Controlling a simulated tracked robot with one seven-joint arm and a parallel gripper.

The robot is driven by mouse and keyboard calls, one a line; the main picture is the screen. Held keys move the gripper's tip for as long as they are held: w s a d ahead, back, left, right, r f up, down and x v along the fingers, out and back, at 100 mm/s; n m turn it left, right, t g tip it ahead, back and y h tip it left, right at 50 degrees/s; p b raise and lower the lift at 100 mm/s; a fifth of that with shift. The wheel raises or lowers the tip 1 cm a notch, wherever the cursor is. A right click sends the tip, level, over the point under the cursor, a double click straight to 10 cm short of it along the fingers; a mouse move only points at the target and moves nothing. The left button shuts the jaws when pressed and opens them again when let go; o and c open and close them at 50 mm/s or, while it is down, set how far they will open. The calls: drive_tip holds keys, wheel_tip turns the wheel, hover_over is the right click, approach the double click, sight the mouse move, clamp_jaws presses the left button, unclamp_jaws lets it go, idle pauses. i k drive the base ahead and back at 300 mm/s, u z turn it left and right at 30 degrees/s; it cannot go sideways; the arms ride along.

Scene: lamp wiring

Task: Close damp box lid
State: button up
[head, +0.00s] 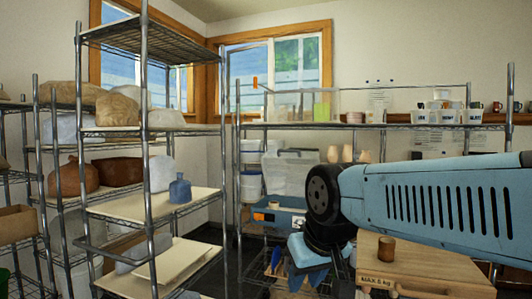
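A translucent plastic box (288,178), which looks like the damp box, stands on the middle level of the back rack, left of my blue arm. A pale panel shows at its upper right and may be its lid; I cannot tell whether it is raised or seated. My gripper (300,276) hangs below the black wrist joint, in front of and lower than the box, apart from it in the picture. Its fingertips are small and partly lost against the rack, so its opening and any held thing are unclear.
Another clear box (299,105) stands on the upper rack level. A wire rack (150,128) with a blue bottle (180,189) stands left. Dark floor shows between racks.

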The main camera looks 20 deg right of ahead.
sight(304, 154)
drive_tip(key=u, duration=0.15)
drive_tip(key=i, duration=1.1)
drive_tip(key=z, duration=0.75)
drive_tip(key=i, duration=0.7)
drive_tip(key=z, duration=0.6)
drive_tip(key=k, duration=0.9)
drive_tip(key=z, duration=0.2)
drive_tip(key=i, duration=0.95)
drive_tip(key=u, duration=0.15)
